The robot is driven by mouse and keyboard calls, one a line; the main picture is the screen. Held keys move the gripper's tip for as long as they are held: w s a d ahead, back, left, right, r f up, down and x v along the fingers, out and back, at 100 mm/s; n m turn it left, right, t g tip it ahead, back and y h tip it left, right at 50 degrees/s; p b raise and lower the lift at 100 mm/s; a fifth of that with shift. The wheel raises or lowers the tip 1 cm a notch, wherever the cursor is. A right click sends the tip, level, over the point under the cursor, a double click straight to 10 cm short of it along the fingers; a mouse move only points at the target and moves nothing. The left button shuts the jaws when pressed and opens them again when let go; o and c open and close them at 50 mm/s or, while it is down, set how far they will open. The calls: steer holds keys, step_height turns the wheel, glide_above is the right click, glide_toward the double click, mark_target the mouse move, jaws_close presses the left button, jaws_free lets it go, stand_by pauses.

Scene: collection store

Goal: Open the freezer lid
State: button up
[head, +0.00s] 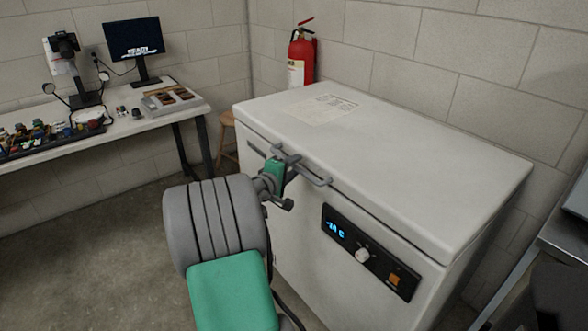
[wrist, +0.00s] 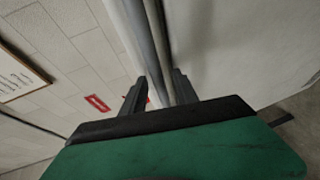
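The white chest freezer (head: 300,235) stands in the middle of the head view. Its lid (head: 400,150) lies flat and looks closed. A grey bar handle (head: 318,180) sticks out from the lid's front edge. My gripper (head: 283,158) is at the left part of this handle, and my wrist partly hides it. In the wrist view, the grey handle bar (wrist: 155,50) runs between the two fingers of my gripper (wrist: 160,88). The fingers are apart, with a small gap showing between the left finger and the bar.
A dark control panel (head: 370,255) with a blue display is on the freezer's front. A red fire extinguisher (head: 301,58) is on the wall behind. A workbench (head: 135,125) stands at the left, with a wooden stool (head: 228,122) beside it. A paper sheet (head: 322,108) lies on the lid.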

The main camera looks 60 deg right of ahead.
steer(key=shift+d, duration=0.25)
steer(key=shift+c, duration=0.5)
jaws_close()
stand_by(0.8)
